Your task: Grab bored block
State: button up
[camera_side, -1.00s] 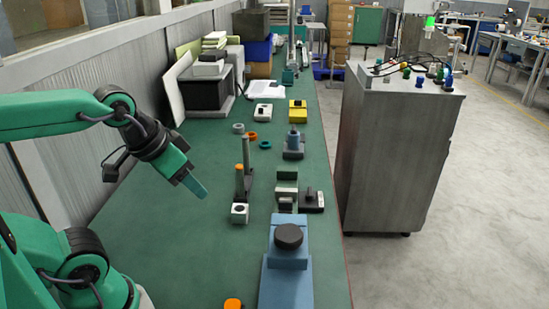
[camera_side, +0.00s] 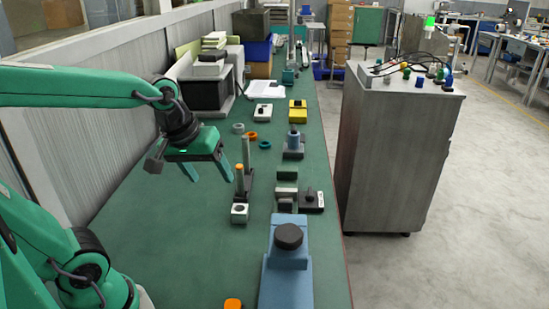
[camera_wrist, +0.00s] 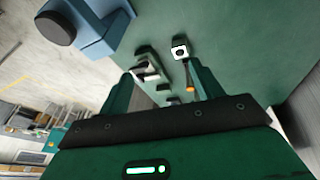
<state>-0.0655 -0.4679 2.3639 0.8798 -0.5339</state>
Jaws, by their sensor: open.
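The bored block (camera_side: 239,213) is a small white block with a dark round hole. It sits on the green bench top, at the near end of the dark stand with upright posts. It also shows in the wrist view (camera_wrist: 181,51), near the top and beyond my fingers. My gripper (camera_side: 208,172) is open and empty, above the bench to the left of the block and apart from it. Both green fingers point downward in the side view.
An orange-tipped post (camera_side: 239,181) stands just behind the block. A blue fixture with a black knob (camera_side: 288,236) lies to the near right. Dark and grey blocks (camera_side: 287,190) sit right of the posts. The bench left of the block is clear.

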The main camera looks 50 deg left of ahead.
jog(key=w+a+f+n+g, duration=0.2)
jog(key=w+a+f+n, duration=0.25)
jog(key=w+n, duration=0.4)
jog(key=n+g, duration=0.2)
jog(key=n, duration=1)
send_near(240, 208)
jog(key=shift+s+d+f, duration=0.55)
jog(key=shift+w+f, duration=0.15)
jog(key=shift+f, duration=3.75)
jog(key=c, duration=1.1)
